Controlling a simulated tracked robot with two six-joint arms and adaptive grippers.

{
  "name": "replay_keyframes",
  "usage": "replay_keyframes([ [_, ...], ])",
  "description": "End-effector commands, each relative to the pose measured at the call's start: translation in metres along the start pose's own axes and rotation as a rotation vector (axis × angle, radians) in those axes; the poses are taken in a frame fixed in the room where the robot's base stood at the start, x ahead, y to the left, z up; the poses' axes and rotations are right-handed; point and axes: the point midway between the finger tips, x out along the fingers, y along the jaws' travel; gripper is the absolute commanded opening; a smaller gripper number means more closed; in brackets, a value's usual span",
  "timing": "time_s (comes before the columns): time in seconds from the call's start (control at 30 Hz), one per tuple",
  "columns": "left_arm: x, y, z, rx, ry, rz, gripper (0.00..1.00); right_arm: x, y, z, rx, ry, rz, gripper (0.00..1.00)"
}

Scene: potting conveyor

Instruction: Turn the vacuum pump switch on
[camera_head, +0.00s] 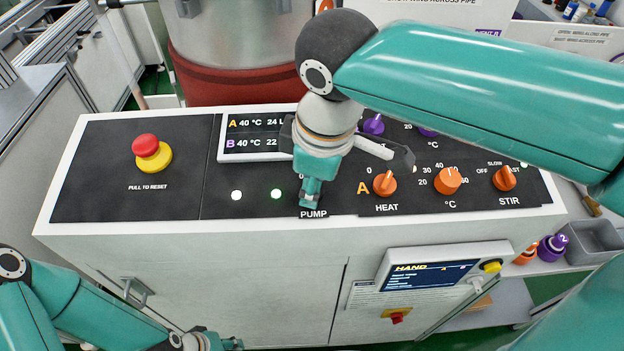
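The PUMP label (313,214) sits at the front edge of the black control panel (110,190). The pump switch above this label is hidden behind my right gripper, so its position cannot be read. My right gripper (310,195) comes down from the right arm over that spot, its teal tip just above the label. Whether it touches the switch, and whether its fingers are open or shut, I cannot tell. My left gripper (228,343) is low at the bottom edge, partly cut off, away from the panel top.
A red emergency button (146,145) stands left on the panel. Orange HEAT (385,184), temperature (447,180) and STIR (504,179) knobs are to the right. A display (255,135) and a purple knob (374,124) lie behind. A steel vessel (238,35) stands at the back.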

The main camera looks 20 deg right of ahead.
Motion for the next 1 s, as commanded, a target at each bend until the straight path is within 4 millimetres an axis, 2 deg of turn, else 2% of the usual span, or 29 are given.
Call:
replay_keyframes([
  [0.4, 0.0022, -0.0008, 0.0000, 0.000, 0.000, 0.000, 0.40, -0.0016, 0.0017, -0.0007, 0.208, 0.006, 0.023, 0.01],
  [0.93, 0.0022, -0.0008, -0.0001, 0.000, 0.000, 0.000, 0.40, -0.0022, 0.0020, -0.0006, 0.236, 0.007, 0.026, 0.01],
  [0.97, 0.0022, -0.0008, -0.0001, 0.000, 0.000, 0.000, 0.40, -0.0022, 0.0020, -0.0006, 0.235, 0.007, 0.026, 0.39],
  [1.0, 0.0022, -0.0008, 0.0000, 0.000, 0.000, 0.000, 0.40, -0.0022, 0.0019, -0.0006, 0.235, 0.007, 0.026, 0.46],
])
